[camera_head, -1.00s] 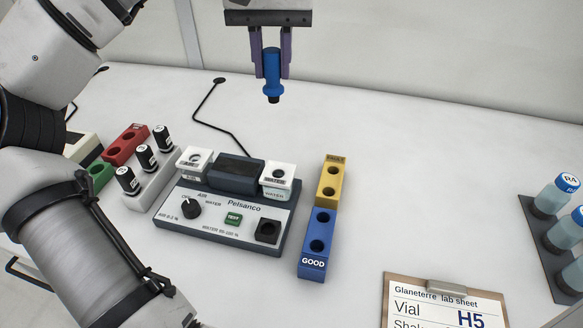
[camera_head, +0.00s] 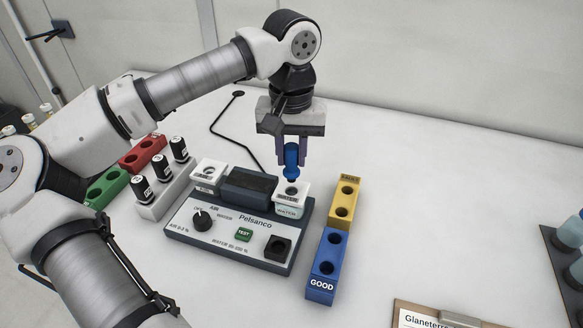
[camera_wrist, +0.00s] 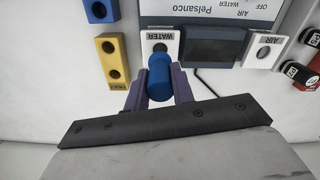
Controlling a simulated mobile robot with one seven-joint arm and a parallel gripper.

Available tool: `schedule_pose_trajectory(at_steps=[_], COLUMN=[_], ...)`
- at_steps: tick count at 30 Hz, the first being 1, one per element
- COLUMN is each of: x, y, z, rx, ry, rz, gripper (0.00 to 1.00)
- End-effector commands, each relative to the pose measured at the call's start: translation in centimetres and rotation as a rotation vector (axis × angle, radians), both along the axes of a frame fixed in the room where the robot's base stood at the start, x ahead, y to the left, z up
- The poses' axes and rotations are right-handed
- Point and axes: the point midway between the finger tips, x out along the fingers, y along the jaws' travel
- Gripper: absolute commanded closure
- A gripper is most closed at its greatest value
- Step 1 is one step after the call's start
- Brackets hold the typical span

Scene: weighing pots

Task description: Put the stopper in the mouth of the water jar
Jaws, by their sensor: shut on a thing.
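The white water jar (camera_head: 290,209), labelled WATER, sits at the right back of the Pelsanco meter (camera_head: 240,228). Its dark round mouth shows just below the stopper's tip; the tip appears slightly above it and not inside. In the wrist view, the stopper (camera_wrist: 160,80) sits between the purple fingers and hides part of the water jar (camera_wrist: 172,46) and its mouth.
A similar white AIR jar (camera_head: 208,177) stands at the meter's left back, with a dark display block (camera_head: 249,184) between. A yellow block (camera_head: 344,202) and a blue GOOD block (camera_head: 326,268) stand close on the right. Several black vials (camera_head: 142,188) are at left.

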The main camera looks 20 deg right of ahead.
Motion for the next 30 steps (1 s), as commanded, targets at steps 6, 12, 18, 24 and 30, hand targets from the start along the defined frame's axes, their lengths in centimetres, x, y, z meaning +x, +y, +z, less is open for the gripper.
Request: schedule_pose_trajectory(at_steps=[6, 12, 18, 24, 30], x=[0.0, 0.0, 0.0, 0.0, 0.0], y=[0.0, 0.0, 0.0, 0.0, 0.0], z=[-2.2, -4.4, -4.4, -4.7, -4.7], rx=[0.001, 0.000, 0.000, 0.000, 0.000], ry=[0.002, 0.000, 0.000, 0.000, 0.000], rz=[0.000, 0.000, 0.000, 0.000, 0.000], gripper=[0.97, 0.97, 0.97, 0.68, 0.54])
